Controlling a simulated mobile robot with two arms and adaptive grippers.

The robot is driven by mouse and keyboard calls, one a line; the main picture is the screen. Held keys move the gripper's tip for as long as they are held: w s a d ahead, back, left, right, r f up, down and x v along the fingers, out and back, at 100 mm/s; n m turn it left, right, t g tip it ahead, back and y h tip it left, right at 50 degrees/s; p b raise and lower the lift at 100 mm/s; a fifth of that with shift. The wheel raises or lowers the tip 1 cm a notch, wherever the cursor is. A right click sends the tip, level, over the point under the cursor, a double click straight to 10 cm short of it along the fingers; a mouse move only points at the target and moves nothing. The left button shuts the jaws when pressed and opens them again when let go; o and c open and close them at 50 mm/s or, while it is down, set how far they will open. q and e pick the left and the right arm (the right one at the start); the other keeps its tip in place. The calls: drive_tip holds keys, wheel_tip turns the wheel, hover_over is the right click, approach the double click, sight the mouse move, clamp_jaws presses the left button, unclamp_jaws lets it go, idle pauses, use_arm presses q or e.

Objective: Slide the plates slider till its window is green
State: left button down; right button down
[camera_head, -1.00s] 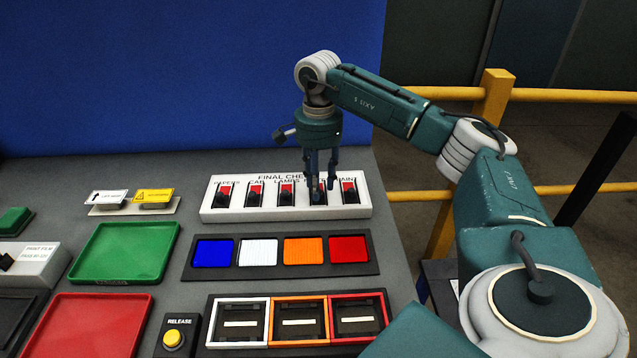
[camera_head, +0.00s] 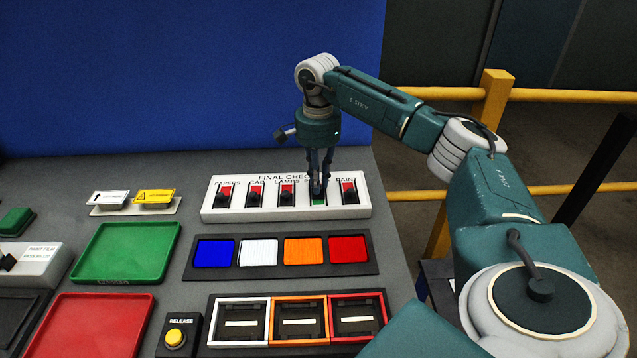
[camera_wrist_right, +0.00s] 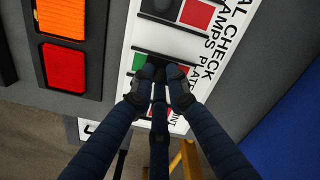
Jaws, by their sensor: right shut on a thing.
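The white FINAL CHECK panel (camera_head: 212,208) carries a row of sliders; in the wrist view, the panel (camera_wrist_right: 128,50) runs beneath my gripper. The plates slider is the fourth from the left, and its window (camera_head: 319,201) shows green at the near end; it shows green in the wrist view too (camera_wrist_right: 139,62). My right gripper (camera_head: 317,188) points down and is shut on this slider's dark knob; the wrist view shows the fingertips (camera_wrist_right: 158,82) closed around it. The fingers mostly hide the knob and the slot's far part. My left gripper is not in view.
The papers (camera_head: 225,194), cab (camera_head: 255,194), lamps (camera_head: 286,194) and paint (camera_head: 349,192) sliders show red windows; paint is close beside my fingers. A tray of coloured pads (camera_head: 188,272) lies nearer. A blue wall (camera_head: 200,80) stands behind.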

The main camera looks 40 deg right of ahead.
drive_tip(key=shift+w+d+r, duration=0.15)
drive_tip(key=shift+w+d, duration=0.5)
drive_tip(key=shift+w, duration=0.3)
drive_tip(key=shift+w+d, duration=0.1)
drive_tip(key=shift+d, duration=0.1)
drive_tip(key=c, duration=1.7)
unclamp_jaws()
drive_tip(key=shift+p, duration=0.3)
wheel_tip(320, 180, up, 12)
drive_tip(key=shift+f, duration=0.1)
